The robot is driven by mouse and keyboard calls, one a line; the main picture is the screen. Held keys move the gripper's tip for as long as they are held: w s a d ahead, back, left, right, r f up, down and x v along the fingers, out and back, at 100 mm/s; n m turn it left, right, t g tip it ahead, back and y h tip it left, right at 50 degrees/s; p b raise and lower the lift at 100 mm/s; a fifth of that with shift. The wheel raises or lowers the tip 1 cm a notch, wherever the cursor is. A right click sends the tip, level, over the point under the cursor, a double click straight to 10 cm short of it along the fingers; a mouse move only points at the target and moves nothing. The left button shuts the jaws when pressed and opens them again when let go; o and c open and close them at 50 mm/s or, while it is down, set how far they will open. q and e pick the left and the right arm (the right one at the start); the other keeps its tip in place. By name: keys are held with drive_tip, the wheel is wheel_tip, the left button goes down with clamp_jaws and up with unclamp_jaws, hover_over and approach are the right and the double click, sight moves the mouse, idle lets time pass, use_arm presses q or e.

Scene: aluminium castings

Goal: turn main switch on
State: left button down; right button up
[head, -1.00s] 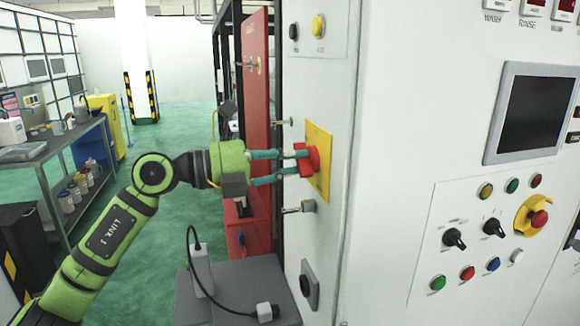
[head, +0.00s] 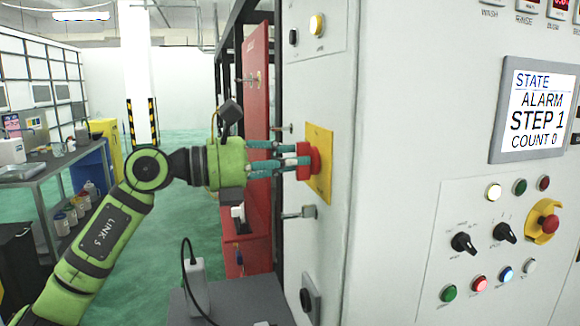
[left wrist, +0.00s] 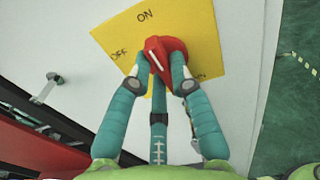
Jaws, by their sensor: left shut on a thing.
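The main switch is a red rotary knob (head: 314,160) on a yellow plate (head: 325,182) on the side of the white cabinet. It also shows in the left wrist view as a red knob (left wrist: 165,50), with ON and OFF printed on the yellow plate (left wrist: 192,22). The white line on the knob points roughly towards ON. My left gripper (head: 300,162) is shut on the knob, its teal fingers closed around it; in the left wrist view the fingertips (left wrist: 165,78) hide the knob's lower part. My right gripper is not in view.
A lit screen (head: 540,107) on the cabinet front reads STATE ALARM, STEP 1, COUNT 0. Below it are lit buttons and a red emergency stop (head: 547,224). A metal handle (head: 300,212) sticks out below the switch. A grey box (head: 250,297) stands lower down.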

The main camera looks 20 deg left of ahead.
use_arm(q)
drive_tip(key=shift+r+m, duration=0.1)
drive_tip(key=shift+m, duration=0.3)
drive_tip(key=c, duration=1.1)
unclamp_jaws()
drive_tip(key=v, duration=1.2)
